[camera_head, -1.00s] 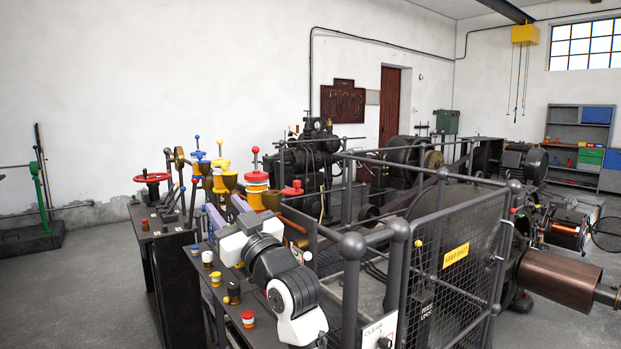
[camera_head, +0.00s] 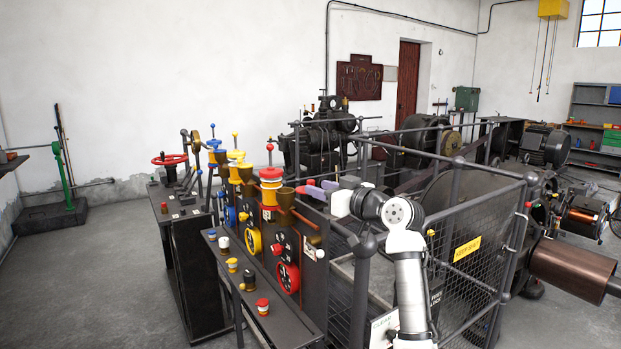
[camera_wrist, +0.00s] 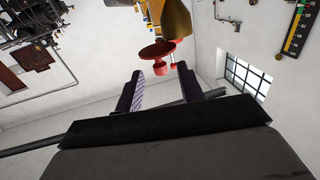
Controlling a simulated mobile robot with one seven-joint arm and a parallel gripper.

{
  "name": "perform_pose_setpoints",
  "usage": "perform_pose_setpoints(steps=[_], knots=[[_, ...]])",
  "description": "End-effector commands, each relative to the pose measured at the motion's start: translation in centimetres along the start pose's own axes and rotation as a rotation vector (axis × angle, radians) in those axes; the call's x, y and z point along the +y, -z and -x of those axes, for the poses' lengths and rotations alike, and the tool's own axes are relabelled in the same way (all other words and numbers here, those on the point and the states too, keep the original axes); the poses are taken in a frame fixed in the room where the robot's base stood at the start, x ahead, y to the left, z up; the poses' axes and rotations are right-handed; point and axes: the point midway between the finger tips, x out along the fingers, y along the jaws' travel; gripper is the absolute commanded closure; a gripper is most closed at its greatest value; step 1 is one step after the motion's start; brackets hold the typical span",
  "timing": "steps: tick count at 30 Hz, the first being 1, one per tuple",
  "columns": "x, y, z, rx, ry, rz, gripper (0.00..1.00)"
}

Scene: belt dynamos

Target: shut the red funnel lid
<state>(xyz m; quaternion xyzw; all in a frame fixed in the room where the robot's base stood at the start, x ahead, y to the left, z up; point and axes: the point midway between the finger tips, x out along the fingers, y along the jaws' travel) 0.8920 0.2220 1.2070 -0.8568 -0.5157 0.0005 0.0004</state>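The red funnel lid (camera_head: 311,183) shows small beside the nearest brass funnel (camera_head: 286,200) in the head view, partly hidden by my gripper's fingers. In the wrist view the lid (camera_wrist: 157,50) is a red disc with a knob, standing off the mouth of the brass funnel (camera_wrist: 177,18); it looks open. My gripper (camera_head: 319,190) is to the right of the funnel, with its purple-grey fingers pointing left at it.
Red (camera_head: 287,278) and yellow (camera_head: 253,242) handwheels are on the panel front. A mesh guard fence (camera_head: 470,250) stands at the right.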

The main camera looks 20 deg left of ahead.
Motion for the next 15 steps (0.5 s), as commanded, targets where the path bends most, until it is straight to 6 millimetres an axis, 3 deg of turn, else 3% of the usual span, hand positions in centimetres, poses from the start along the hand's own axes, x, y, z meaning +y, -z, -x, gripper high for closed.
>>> perform_pose_setpoints(steps=[6,15], knots=[[0.0,0.2,-3.3,-0.001,0.000,-0.002,0.62],[0.0,-0.1,-4.5,0.000,-0.001,0.001,0.62]])
